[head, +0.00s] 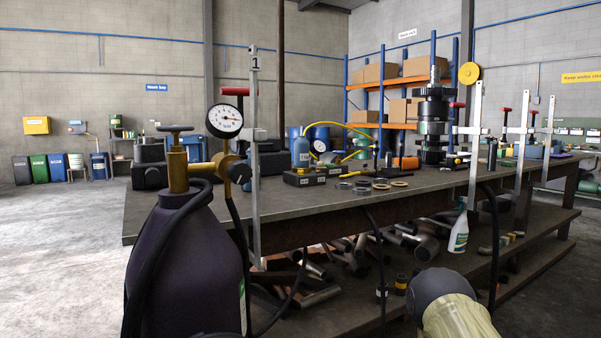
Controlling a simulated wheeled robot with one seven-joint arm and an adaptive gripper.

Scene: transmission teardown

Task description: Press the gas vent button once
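I cannot make out for certain which part is the gas vent button. A low dark box (304,179) with small pale labels sits on the workbench (200,202), with a small yellow part (303,170) on top; I cannot tell whether that part is a button. A dark purple gas cylinder (185,265) stands at the front left with a brass valve (178,170) and a round white gauge (225,120). My gripper is not in view. A dark rounded joint and a cream link at the bottom right look like part of my arm.
A blue bottle (301,153) and yellow hose (350,130) are behind the box. Metal rings (381,187) lie right of it. An upright clamp bar (254,200) marked 1 stands in front. A tall dark gear assembly (433,125) stands farther right. Pipes (320,296) fill the lower shelf.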

